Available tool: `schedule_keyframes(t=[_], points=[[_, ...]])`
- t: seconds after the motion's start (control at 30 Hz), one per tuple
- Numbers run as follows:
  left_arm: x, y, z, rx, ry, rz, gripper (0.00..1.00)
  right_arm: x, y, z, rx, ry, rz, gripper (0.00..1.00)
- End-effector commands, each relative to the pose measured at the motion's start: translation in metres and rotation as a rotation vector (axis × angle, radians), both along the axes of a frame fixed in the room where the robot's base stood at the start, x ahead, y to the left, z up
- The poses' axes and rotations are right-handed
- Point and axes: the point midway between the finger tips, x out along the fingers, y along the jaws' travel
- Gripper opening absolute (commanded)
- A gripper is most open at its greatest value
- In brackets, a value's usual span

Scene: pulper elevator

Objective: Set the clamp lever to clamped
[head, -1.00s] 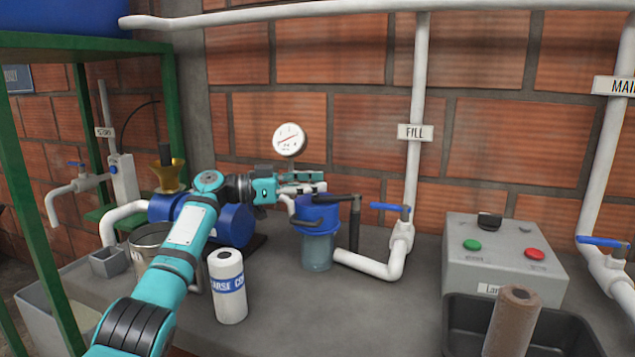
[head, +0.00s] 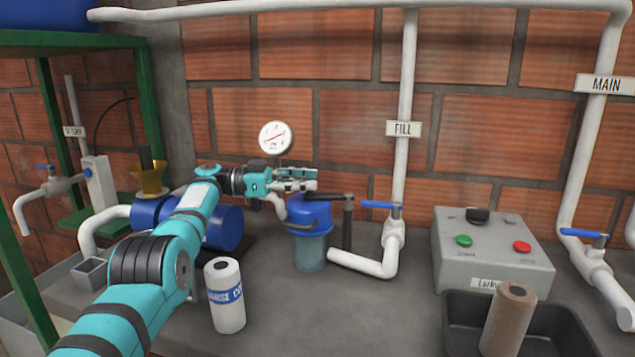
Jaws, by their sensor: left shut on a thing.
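A strainer pot with a blue lid (head: 309,215) and a clear lower bowl stands at mid-counter. A black clamp lever (head: 332,197) lies roughly level across the top of the lid and reaches right to an upright black post (head: 347,228). My left gripper (head: 308,180) comes in from the left, just above and behind the lid. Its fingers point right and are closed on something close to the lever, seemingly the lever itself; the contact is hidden. My right gripper is out of view.
A blue-handled FILL valve (head: 381,205) and white pipe stand right of the pot. A gauge (head: 276,138) is behind. A grey button box (head: 490,255) and dark tray (head: 460,320) are at right. The front-middle counter is clear.

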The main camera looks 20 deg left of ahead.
Motion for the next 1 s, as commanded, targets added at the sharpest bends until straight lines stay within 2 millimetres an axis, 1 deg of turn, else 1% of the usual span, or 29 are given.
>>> schedule_keyframes(t=[0.03,0.27,0.3,0.47,0.87,0.93,1.0], points=[[-0.001,0.004,0.0,-0.002,0.002,0.002,0.0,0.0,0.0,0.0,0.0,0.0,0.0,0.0],[-0.001,0.003,-0.001,-0.002,0.002,0.001,0.0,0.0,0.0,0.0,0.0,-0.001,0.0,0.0],[-0.001,0.003,-0.001,-0.001,0.003,0.001,0.26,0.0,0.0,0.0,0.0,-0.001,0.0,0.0],[-0.001,0.002,-0.001,-0.001,0.002,0.001,0.47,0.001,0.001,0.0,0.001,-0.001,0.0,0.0],[0.0,-0.001,-0.001,0.001,0.001,0.0,0.47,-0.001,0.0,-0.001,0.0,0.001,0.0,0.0],[0.003,-0.007,-0.002,0.003,0.002,0.0,0.47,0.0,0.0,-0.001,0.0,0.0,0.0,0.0],[0.007,-0.018,-0.003,0.004,0.003,0.0,0.47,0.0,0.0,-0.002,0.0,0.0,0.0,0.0]])
